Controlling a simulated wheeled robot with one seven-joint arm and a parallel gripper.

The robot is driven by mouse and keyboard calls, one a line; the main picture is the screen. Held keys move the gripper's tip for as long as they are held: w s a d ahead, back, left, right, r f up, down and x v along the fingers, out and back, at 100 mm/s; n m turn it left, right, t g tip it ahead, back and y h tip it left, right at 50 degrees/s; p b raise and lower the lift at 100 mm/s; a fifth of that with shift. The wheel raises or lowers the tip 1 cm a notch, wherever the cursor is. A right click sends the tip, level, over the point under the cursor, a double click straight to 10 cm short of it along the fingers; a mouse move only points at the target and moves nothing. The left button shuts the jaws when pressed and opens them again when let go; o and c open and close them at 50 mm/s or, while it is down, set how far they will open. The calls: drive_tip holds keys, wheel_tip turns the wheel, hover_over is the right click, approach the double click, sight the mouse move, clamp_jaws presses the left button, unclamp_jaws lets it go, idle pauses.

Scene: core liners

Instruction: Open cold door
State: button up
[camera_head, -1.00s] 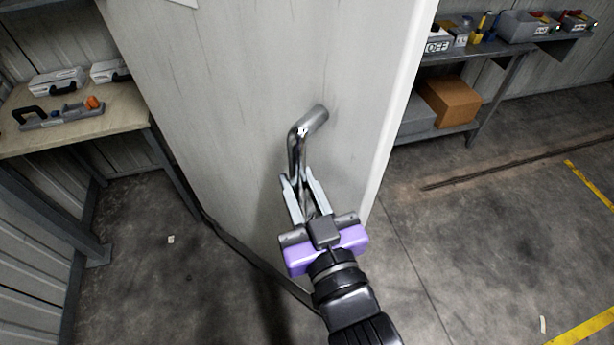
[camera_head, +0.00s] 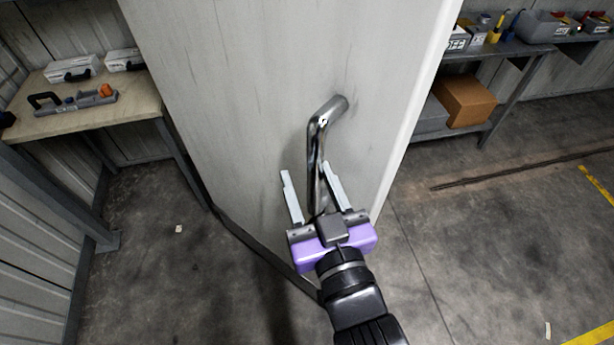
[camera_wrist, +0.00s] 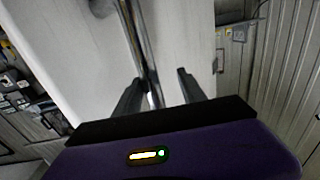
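The cold door (camera_head: 240,70) is a tall, pale grey slab standing open at an angle, with its free edge to the right in the head view. Its metal bar handle (camera_head: 316,150) is bent at the top and runs down the door face. My gripper (camera_head: 307,172) is open, with its two fingers spread on either side of the handle's lower part. The wrist view also shows the handle (camera_wrist: 140,40) passing between the spread fingers. The lower end of the handle is hidden by my gripper. I cannot tell whether a finger touches it.
A wooden-topped bench (camera_head: 90,115) with cases and a tool tray stands at left. At right, a grey shelf unit (camera_head: 510,55) holds bins and a cardboard box (camera_head: 464,101).

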drive_tip(key=b+v, duration=0.2)
drive_tip(key=v, duration=0.5)
drive_tip(key=shift+s, duration=0.2)
drive_tip(key=s+d+f+m+h, duration=0.1)
drive_tip(key=s+d+f+h, duration=0.1)
drive_tip(key=s+d+f, duration=0.2)
drive_tip(key=s+d+f+m+g+h, duration=0.1)
drive_tip(key=s+d+f, duration=0.3)
drive_tip(key=s+d, duration=0.5)
drive_tip(key=s+d+f+m+h, duration=0.2)
drive_tip(key=s+d+f+h, duration=0.1)
drive_tip(key=s+d, duration=0.4)
drive_tip(key=shift+s+f+g+h, duration=0.4)
drive_tip(key=shift+s+f, duration=0.05)
drive_tip(key=shift+s, duration=0.25)
idle(4.4)
